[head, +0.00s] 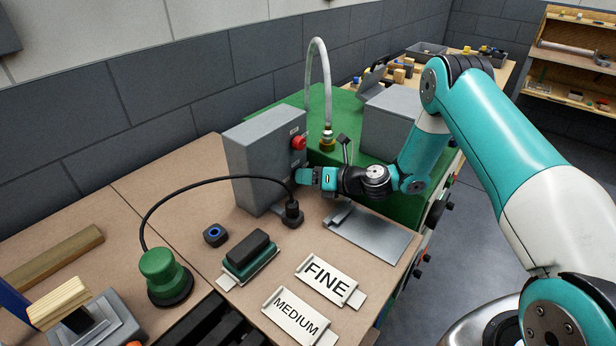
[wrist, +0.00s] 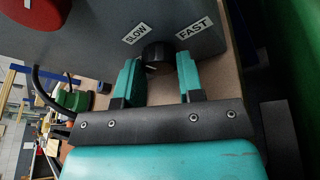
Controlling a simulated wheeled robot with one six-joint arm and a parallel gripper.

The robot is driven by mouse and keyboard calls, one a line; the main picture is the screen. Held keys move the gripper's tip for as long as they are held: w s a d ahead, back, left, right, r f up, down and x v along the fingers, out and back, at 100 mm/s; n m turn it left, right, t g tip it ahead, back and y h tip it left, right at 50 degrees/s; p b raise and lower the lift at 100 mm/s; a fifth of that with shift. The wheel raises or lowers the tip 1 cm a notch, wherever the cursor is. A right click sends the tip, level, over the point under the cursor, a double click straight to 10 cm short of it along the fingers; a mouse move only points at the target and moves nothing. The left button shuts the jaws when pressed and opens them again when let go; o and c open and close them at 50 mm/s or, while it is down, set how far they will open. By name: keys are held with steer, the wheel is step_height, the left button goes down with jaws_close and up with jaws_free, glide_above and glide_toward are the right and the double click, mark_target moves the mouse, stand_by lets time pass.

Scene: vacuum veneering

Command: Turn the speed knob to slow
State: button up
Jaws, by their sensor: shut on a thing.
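The speed knob (wrist: 156,56) is a small black round knob on the face of a grey control box (head: 250,150). The wrist view shows it between the two teal fingers of my gripper (wrist: 158,72), which are shut on it. A SLOW label (wrist: 137,34) is on the left above the knob and a FAST label (wrist: 194,28) is on the right. I cannot tell clearly which way the knob points. In the head view my gripper (head: 312,177) is against the low part of the box's face and hides the knob.
A red button (head: 299,142) sits above my gripper on the box. FINE (head: 327,280) and MEDIUM (head: 297,316) holders lie in front. A green bench with a hose (head: 322,75) is behind.

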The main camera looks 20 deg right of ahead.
steer(key=shift+w+r, duration=0.15)
steer(key=shift+r, duration=0.1)
stand_by(0.4)
steer(key=o, duration=0.8)
steer(key=shift+o, duration=0.6)
steer(key=shift+f, duration=0.15)
steer(key=shift+d, duration=0.15)
steer(key=b+v, duration=0.2)
steer(key=v, duration=1)
